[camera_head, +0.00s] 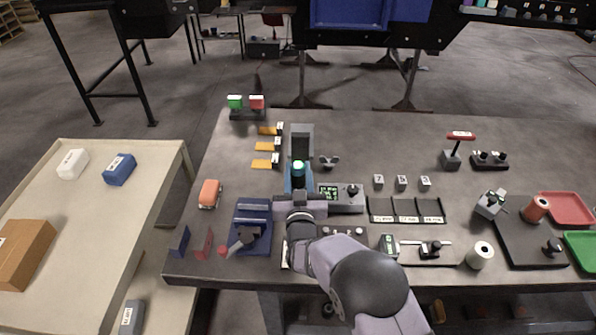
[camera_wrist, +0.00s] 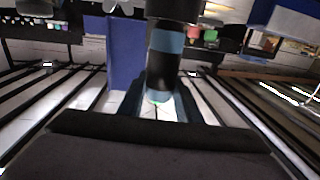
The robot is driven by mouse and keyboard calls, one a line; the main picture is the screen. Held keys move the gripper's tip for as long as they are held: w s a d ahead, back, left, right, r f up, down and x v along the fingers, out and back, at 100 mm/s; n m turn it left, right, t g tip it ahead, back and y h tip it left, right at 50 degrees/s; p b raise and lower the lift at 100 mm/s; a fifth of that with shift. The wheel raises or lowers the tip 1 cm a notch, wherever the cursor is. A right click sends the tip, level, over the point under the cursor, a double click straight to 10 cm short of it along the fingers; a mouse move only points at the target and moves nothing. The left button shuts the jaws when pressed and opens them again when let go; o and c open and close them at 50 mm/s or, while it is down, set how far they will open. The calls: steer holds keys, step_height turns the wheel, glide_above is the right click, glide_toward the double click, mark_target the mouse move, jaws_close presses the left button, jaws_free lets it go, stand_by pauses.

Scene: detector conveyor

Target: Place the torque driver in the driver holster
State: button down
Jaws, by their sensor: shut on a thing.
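My gripper (camera_head: 298,192) is at the middle of the bench, its far end pointing away toward the back. It is shut on the torque driver, a dark cylinder with a blue band (camera_wrist: 165,42) that stands between the fingers in the wrist view. In the head view the driver (camera_head: 298,176) shows as a dark and teal piece with a green glow at its top, in front of a grey upright block (camera_head: 300,134). I cannot tell surely which fixture is the driver holster. A blue stand (camera_head: 254,212) left of my arm may be it.
A small control box with a green display (camera_head: 328,192) is close right of my gripper. Yellow pieces (camera_head: 266,146) and an orange block (camera_head: 209,193) are left.

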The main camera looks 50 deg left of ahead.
steer(key=c, duration=1.3)
jaws_free()
steer(key=shift+f, duration=0.1)
steer(key=shift+v, duration=0.85)
steer(key=b+v, duration=0.4)
steer(key=v, duration=0.6)
steer(key=shift+s+d, duration=0.1)
steer(key=shift+s, duration=0.05)
